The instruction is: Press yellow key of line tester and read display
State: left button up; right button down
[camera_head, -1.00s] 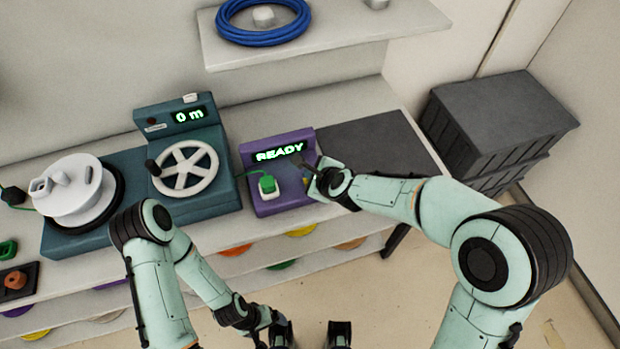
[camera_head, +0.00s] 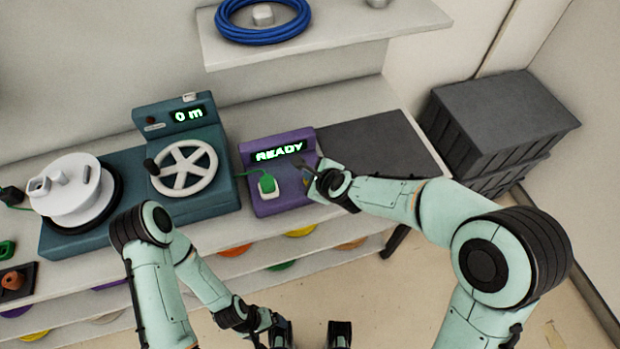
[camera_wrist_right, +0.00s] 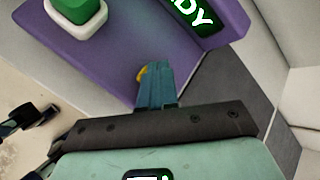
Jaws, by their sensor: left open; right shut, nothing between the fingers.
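The purple line tester (camera_head: 262,199) stands on the bench, its display (camera_head: 279,152) reading "READY". A green plug (camera_head: 267,184) sits in the white socket on its left side. In the right wrist view the tester's purple face (camera_wrist_right: 125,60) fills the upper part. A sliver of the yellow key (camera_wrist_right: 141,74) shows there beside the tip of my right gripper (camera_wrist_right: 152,72). The fingers are shut, empty, and cover most of the key; whether they touch it I cannot tell. My left gripper (camera_head: 310,335) is open, low at the bottom edge, away from the bench.
A teal winding machine (camera_head: 205,134) with a white handwheel (camera_head: 184,168) and a "0 m" display stands left of the tester. A white reel (camera_head: 72,190) is further left. A dark mat (camera_head: 375,145) lies right of the tester. Grey crates (camera_head: 495,115) stand right of the bench.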

pick_arm(q)
jog(key=shift+s+f+b, duration=0.15)
jog(key=shift+f+b, duration=0.25)
jog(key=shift+f, duration=0.05)
pick_arm(e)
jog(key=shift+f, duration=0.5)
pick_arm(q)
jog(key=shift+r, duration=0.15)
pick_arm(e)
jog(key=shift+r, duration=0.15)
pick_arm(q)
jog(key=shift+w+r+p, duration=0.4)
jog(key=shift+r+p, duration=0.35)
jog(key=shift+p, duration=0.1)
pick_arm(e)
jog(key=shift+r, duration=0.8)
notch_tip(320, 180, up, 3)
jog(key=shift+f+p, duration=0.1)
jog(key=shift+p, duration=1)
jog(key=shift+r+p, duration=0.95)
jog(key=shift+r, duration=0.25)
pick_arm(q)
jog(key=w+r, duration=0.1)
jog(key=r, duration=0.2)
jog(key=w+r, duration=0.1)
jog(key=shift+w+r, duration=0.3)
jog(key=shift+r, duration=0.05)
pick_arm(e)
jog(key=shift+f, duration=0.15)
